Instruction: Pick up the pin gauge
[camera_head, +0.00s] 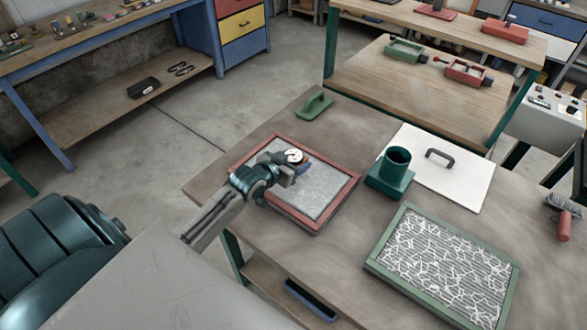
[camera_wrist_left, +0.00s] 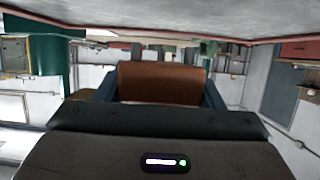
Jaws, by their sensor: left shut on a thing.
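My left gripper (camera_head: 300,167) is low over the grey panel in the red frame (camera_head: 338,203). In the left wrist view its fingers are shut on a brown-orange block (camera_wrist_left: 160,83), which fits the pin gauge. Only one face of the block shows there, and in the head view the gripper mostly hides it. I cannot tell whether it touches the panel. My right gripper is not in view.
The table (camera_head: 290,260) also bears a green-framed mesh panel (camera_head: 395,222), a green holder (camera_head: 389,181), a white board with a dark handle (camera_head: 440,155), a green float (camera_head: 314,106) and a red-handled roller (camera_head: 565,224). Bare wood lies in front of the red frame.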

